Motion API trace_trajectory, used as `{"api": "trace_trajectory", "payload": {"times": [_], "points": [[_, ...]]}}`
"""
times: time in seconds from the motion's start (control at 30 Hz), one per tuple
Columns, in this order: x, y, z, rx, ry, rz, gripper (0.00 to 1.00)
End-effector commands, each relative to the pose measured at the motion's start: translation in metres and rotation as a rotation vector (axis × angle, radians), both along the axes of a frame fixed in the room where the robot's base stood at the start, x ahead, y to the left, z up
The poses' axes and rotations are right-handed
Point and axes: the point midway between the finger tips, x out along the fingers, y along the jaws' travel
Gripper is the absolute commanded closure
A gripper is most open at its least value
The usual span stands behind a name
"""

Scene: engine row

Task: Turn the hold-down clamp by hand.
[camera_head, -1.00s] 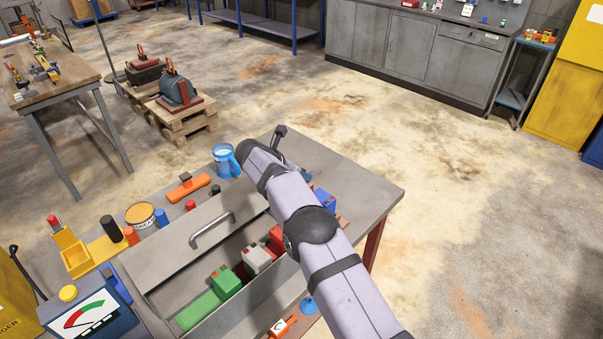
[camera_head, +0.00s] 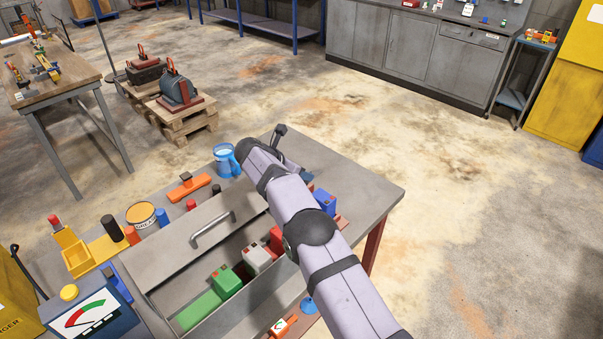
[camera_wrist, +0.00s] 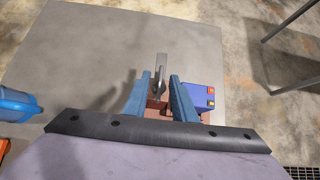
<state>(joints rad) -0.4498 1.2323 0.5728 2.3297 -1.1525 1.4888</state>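The hold-down clamp shows in the wrist view as a grey upright lever (camera_wrist: 161,70) over a reddish-brown base (camera_wrist: 156,104). My gripper (camera_wrist: 160,78) has two blue fingers, one on each side of the lever. The fingers stand apart, with a gap in which the lever and part of the base show. I cannot see either finger pressing on the lever. In the head view my arm hides the clamp and most of the gripper.
A blue box (camera_wrist: 203,97) with a yellow and a red button stands right beside the right finger. The blue mug (camera_head: 226,160) and an orange tool (camera_head: 187,187) are on the bench (camera_head: 365,190). An open trough with coloured blocks lies nearer. The bench top beyond the clamp is bare.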

Motion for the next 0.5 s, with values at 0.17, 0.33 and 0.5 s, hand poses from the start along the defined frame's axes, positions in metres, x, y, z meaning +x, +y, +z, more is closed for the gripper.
{"api": "trace_trajectory", "payload": {"times": [0.17,0.33,0.5], "points": [[-0.004,0.004,0.004,0.001,0.000,0.001,0.76],[-0.013,0.013,0.016,0.002,-0.001,0.002,0.76],[-0.026,0.025,0.034,0.002,-0.003,0.002,0.76]]}}
